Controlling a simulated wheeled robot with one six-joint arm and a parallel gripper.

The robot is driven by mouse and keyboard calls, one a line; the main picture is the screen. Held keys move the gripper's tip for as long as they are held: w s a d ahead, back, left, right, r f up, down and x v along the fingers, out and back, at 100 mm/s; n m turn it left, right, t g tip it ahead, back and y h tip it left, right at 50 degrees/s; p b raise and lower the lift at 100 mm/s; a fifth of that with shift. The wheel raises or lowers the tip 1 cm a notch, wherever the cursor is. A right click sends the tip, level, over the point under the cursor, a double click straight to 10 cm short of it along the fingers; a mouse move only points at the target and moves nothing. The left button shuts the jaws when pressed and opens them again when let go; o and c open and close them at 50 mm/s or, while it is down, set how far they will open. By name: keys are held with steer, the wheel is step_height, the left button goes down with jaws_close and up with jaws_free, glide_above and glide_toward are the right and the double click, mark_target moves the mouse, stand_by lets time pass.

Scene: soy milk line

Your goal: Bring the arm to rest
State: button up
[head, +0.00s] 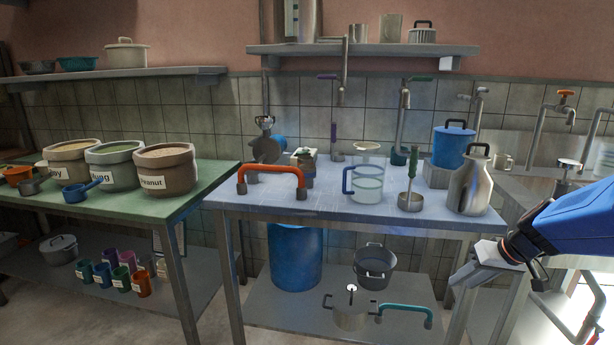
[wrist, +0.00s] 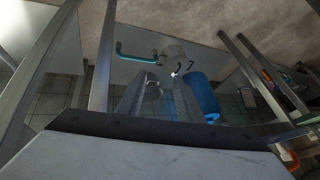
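My arm, with a blue link, comes in at the right edge of the head view. My gripper (head: 468,272) is at its end, off the front right corner of the blue-grey table (head: 330,207). In the wrist view my gripper (wrist: 156,82) shows two fingers apart, with nothing held between them. The lower shelf shows beyond the fingers, with the blue barrel (wrist: 200,96), a pot (wrist: 174,52) and a teal handle-shaped pipe (wrist: 135,54). The gripper appears clear of all of these.
On the table stand an orange handle-shaped pipe (head: 271,172), a clear jug (head: 367,181), a ladle (head: 411,197) and a steel jug (head: 470,185). A green table (head: 122,207) with several sacks is at left. Taps and pipes line the right wall.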

steer(key=s+a+r+h, duration=0.1)
steer(key=s+a, duration=0.6)
steer(key=s, duration=0.3)
steer(key=s+a+r+h, duration=0.1)
steer(key=s+a, duration=0.6)
steer(key=s, duration=0.3)
steer(key=shift+s+r+n+g+h, duration=0.15)
steer(key=shift+s+n+g+h, duration=0.05)
steer(key=shift+n+g+h, duration=0.1)
steer(key=shift+a, duration=0.1)
stand_by(5.6)
